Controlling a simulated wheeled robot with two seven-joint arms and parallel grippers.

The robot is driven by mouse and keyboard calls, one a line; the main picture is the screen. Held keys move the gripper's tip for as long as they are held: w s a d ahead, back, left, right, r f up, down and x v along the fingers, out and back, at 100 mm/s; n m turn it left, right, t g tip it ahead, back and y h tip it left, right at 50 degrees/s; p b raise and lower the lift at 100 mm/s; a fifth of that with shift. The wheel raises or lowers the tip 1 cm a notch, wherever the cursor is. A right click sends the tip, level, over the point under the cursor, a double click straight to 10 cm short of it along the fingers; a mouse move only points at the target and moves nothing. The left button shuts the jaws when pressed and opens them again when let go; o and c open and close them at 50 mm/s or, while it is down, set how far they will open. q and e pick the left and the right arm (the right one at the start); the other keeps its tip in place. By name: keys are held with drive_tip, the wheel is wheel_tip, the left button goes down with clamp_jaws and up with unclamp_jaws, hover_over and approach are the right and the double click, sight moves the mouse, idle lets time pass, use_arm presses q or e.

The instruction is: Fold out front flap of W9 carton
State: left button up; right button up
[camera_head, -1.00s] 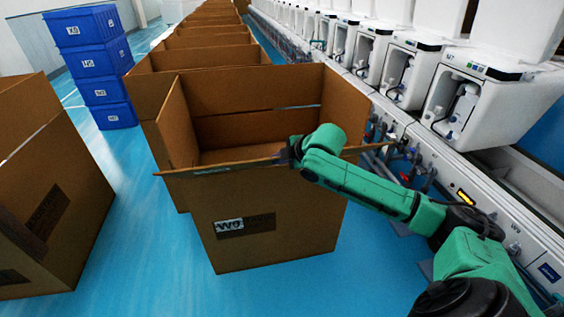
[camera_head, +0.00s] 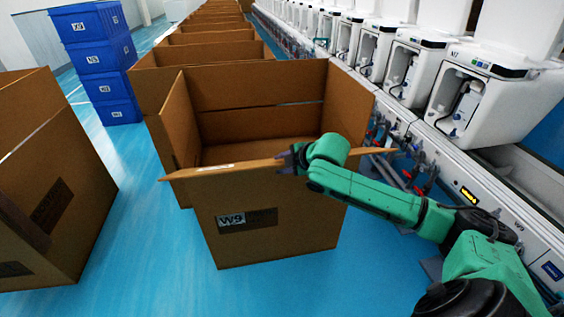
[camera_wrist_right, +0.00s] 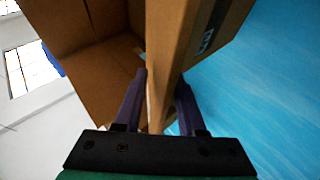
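The W9 carton (camera_head: 300,232) is a brown box standing on the floor in the middle of the head view, its top open, with its W9 label (camera_head: 231,221) facing me. Its front flap (camera_head: 250,169) shows as a narrow, light strip along the near top edge, outside the opening. My right gripper (camera_head: 292,158) is at this flap. In the right wrist view, the right gripper (camera_wrist_right: 162,78) has its fingers apart, one on each side of a cardboard panel (camera_wrist_right: 160,100); the left finger is close to or touching its edge. My left gripper is not in view.
A row of open cartons (camera_head: 207,50) runs behind the W9 carton. Another carton (camera_head: 50,190) stands at the left. Blue crates (camera_head: 97,60) are stacked back left. Blue floor lies clear in front.

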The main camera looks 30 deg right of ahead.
drive_tip(key=shift+r, duration=0.2)
drive_tip(key=shift+s+d+r, duration=0.15)
drive_tip(key=v, duration=0.3)
drive_tip(key=shift+d, duration=0.1)
drive_tip(key=shift+s+d+r+p, duration=0.25)
drive_tip(key=shift+s+d+p, duration=0.05)
drive_tip(key=shift+s+p, duration=0.1)
drive_tip(key=a+p+v, duration=0.1)
drive_tip(key=p+v, duration=0.5)
drive_tip(key=v, duration=0.3)
drive_tip(key=shift+s+d+r+p, duration=0.2)
drive_tip(key=shift+s+r+p, duration=0.1)
drive_tip(key=shift+s+p, duration=0.05)
